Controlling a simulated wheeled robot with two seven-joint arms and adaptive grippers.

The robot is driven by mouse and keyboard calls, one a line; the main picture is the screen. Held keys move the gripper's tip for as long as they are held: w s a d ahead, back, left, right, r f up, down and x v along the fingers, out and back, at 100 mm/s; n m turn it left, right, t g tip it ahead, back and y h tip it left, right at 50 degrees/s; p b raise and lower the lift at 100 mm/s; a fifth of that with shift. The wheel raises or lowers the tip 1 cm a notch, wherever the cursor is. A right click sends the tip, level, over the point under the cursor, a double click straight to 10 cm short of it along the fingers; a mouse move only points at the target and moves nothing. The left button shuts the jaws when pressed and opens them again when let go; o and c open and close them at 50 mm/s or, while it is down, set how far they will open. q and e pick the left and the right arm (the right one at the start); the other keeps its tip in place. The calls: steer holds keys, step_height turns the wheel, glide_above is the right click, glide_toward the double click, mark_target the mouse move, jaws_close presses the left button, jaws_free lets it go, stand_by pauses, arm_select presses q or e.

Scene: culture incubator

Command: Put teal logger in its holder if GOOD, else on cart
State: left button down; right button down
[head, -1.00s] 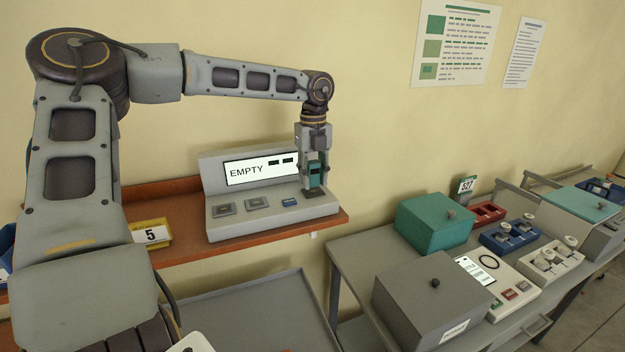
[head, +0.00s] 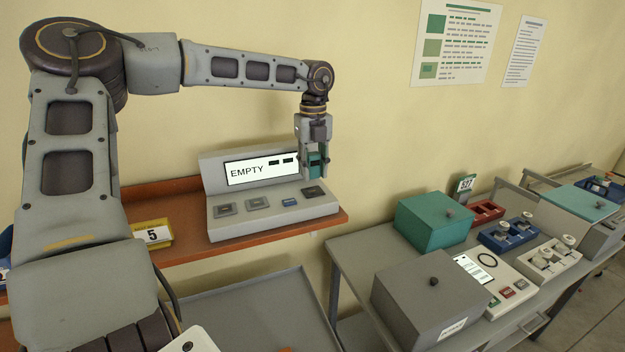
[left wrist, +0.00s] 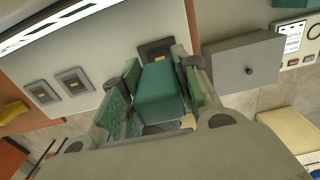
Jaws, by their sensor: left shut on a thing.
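The teal logger (head: 314,159) is held between the fingers of my left gripper (head: 314,172), above the right end of the grey reader device (head: 270,218). In the left wrist view the logger (left wrist: 160,92) sits between the finger pads. The reader's screen (head: 259,169) reads "EMPTY". A dark square pad (head: 313,192) on the reader lies bare below the gripper, apart from the logger. The cart (head: 350,262) stands to the right. I cannot tell which fixture is the logger's holder. My right gripper is not in view.
The reader stands on an orange shelf (head: 190,252) beside a yellow "5" tag (head: 152,234). The cart bears a teal box (head: 433,224), a grey box (head: 425,300), a blue rack (head: 508,235) and a white panel (head: 497,283). A grey tray (head: 255,310) below looks empty.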

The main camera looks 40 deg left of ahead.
arm_select(q)
steer(key=shift+r+p, duration=0.4)
steer(key=shift+r, duration=0.5)
